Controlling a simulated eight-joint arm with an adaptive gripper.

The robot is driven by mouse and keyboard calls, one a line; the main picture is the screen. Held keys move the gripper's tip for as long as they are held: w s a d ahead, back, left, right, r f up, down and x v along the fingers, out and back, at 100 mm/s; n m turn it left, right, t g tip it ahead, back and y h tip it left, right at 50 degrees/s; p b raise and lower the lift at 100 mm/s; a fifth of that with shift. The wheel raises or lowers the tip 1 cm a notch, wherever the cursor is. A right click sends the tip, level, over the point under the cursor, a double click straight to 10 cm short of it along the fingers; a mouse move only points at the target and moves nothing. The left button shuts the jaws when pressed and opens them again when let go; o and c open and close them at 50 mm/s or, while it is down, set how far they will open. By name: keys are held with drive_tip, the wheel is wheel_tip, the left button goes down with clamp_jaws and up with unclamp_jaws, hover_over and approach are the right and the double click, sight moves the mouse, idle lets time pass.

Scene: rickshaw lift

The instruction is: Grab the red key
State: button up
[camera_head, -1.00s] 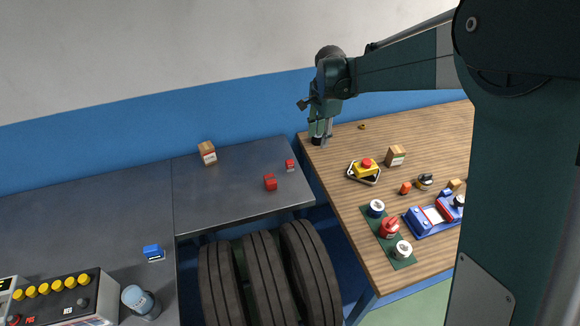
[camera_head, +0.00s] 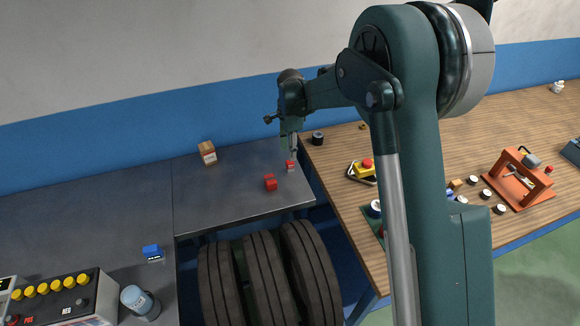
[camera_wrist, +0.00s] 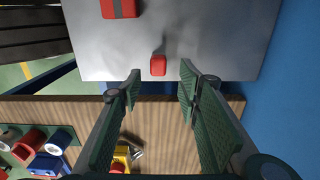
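A small red object, likely the red key (camera_head: 291,166), lies on the grey metal table near its right edge. In the wrist view the red key (camera_wrist: 158,65) shows as a small rounded red block just beyond the fingertips, roughly between them. My gripper (camera_wrist: 161,75) is open, with nothing between its fingers. In the head view my gripper (camera_head: 294,153) points down over the key; it partly overlaps the key's upper end, so I cannot tell the exact gap.
A larger red block (camera_head: 270,183) lies left of the key and also shows in the wrist view (camera_wrist: 119,8). A cardboard box (camera_head: 208,153) stands farther back left. The wooden table (camera_head: 338,165) is on the right, with a black cylinder (camera_head: 318,138) at its corner. Tyres (camera_head: 265,275) stand below.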

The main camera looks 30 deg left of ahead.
sight(290, 164)
drive_tip(key=shift+f, duration=1.3)
drive_tip(key=shift+s+f, duration=0.2)
drive_tip(key=shift+f, duration=2.4)
drive_tip(key=c, duration=1)
